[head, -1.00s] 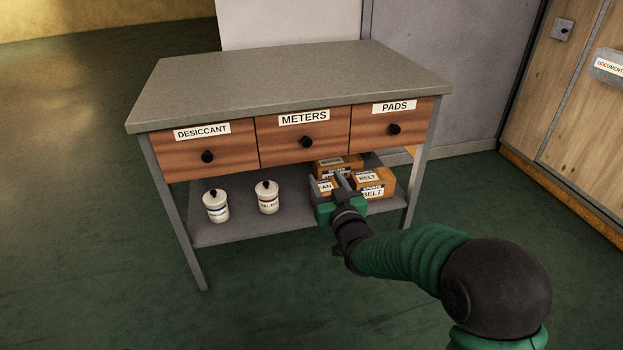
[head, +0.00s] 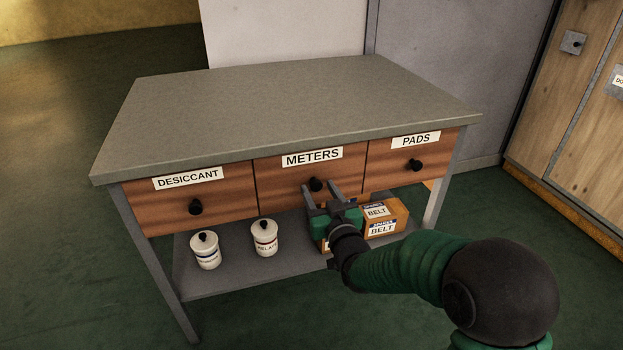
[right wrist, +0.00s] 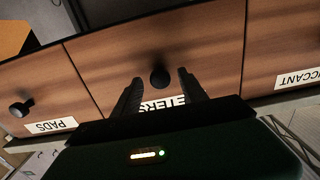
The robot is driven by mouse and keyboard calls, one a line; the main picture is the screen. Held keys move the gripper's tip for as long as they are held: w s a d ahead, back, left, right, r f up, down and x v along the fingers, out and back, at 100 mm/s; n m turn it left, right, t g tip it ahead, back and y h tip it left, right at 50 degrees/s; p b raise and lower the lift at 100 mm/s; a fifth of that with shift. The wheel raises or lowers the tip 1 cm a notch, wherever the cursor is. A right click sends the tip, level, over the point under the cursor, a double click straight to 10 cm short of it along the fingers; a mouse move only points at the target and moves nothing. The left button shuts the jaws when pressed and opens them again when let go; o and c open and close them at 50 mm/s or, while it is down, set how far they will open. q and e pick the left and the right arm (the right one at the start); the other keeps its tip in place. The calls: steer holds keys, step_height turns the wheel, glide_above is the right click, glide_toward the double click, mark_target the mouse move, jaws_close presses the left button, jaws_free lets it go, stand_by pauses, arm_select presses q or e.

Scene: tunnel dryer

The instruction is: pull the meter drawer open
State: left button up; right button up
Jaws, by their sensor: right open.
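The meter drawer (head: 283,177) is the middle of three wooden drawers under a grey tabletop, labelled METERS, and it looks shut. Its round black knob (head: 315,185) shows just beyond my right gripper's fingertips. My right gripper (head: 321,190) is open, with its two fingers pointing at the drawer front, one to each side of the knob in the picture. In the right wrist view the knob (right wrist: 160,78) lies between and a little beyond the fingertips (right wrist: 158,82). I cannot tell whether the fingers touch the drawer. My left gripper is not in view.
The DESICCANT drawer (head: 160,208) and PADS drawer (head: 390,172) flank it, both with black knobs. On the lower shelf (head: 225,280) stand two white lidded jars (head: 205,251) (head: 264,239) and several belt boxes (head: 384,228) close to my right gripper.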

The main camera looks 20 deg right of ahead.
steer(key=shift+w+d, duration=0.1)
steer(key=shift+w, duration=0.05)
steer(key=shift+r, duration=0.1)
steer(key=shift+c, duration=0.5)
jaws_close()
stand_by(0.8)
